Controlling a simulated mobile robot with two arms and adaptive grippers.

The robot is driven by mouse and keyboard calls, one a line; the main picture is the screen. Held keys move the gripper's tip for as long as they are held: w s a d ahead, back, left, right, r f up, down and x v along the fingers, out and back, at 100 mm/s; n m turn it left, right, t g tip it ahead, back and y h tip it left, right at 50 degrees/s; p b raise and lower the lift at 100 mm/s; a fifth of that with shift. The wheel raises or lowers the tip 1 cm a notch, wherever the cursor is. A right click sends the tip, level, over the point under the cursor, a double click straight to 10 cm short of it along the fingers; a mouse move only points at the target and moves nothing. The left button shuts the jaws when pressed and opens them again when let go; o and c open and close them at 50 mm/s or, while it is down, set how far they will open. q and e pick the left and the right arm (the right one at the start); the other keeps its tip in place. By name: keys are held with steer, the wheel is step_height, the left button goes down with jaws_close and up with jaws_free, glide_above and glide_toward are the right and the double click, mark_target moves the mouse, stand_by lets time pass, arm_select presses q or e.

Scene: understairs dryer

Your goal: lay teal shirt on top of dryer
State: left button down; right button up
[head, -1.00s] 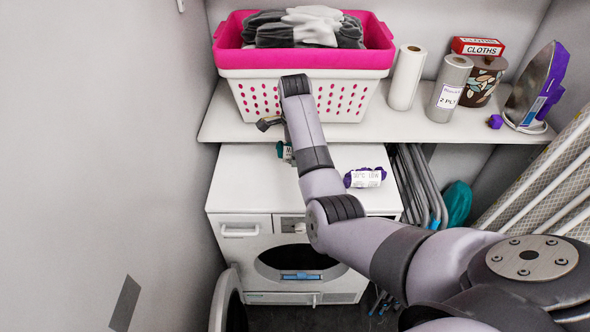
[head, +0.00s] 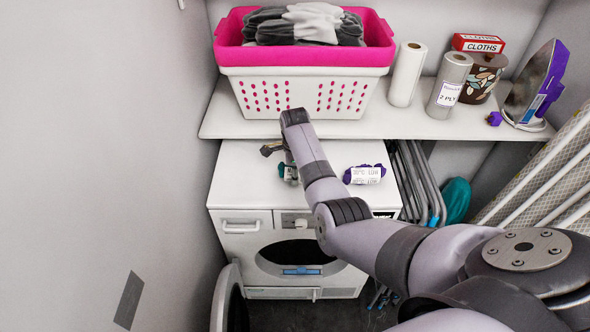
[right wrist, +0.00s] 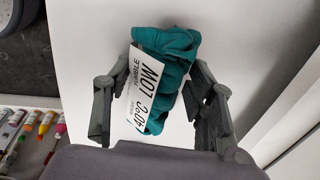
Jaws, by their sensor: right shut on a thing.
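The teal shirt (right wrist: 168,75) is a small rolled bundle with a white "40°C LOW" care label in the right wrist view. My right gripper (right wrist: 155,112) has its fingers on both sides of it and is shut on it. In the head view the shirt (head: 287,172) shows small beside my right arm, over the top of the white dryer (head: 240,180); the arm hides most of the gripper. I cannot tell whether the shirt touches the dryer top. My left gripper is not in view.
A purple bundle with a white label (head: 364,174) lies on the dryer's right side. A shelf (head: 440,125) above the back holds a pink-lined basket (head: 300,90), paper rolls (head: 407,75) and an iron (head: 532,85). Folded metal frames (head: 415,180) stand right of the dryer. Its top left is clear.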

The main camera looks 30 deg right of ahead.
steer(key=o, duration=1.3)
steer(key=shift+f, duration=0.1)
steer(key=shift+o, duration=0.2)
steer(key=shift+r, duration=0.6)
step_height(320, 180, up, 11)
steer(key=s+a, duration=0.1)
steer(key=shift+s+b, duration=0.4)
steer(key=shift+b, duration=0.05)
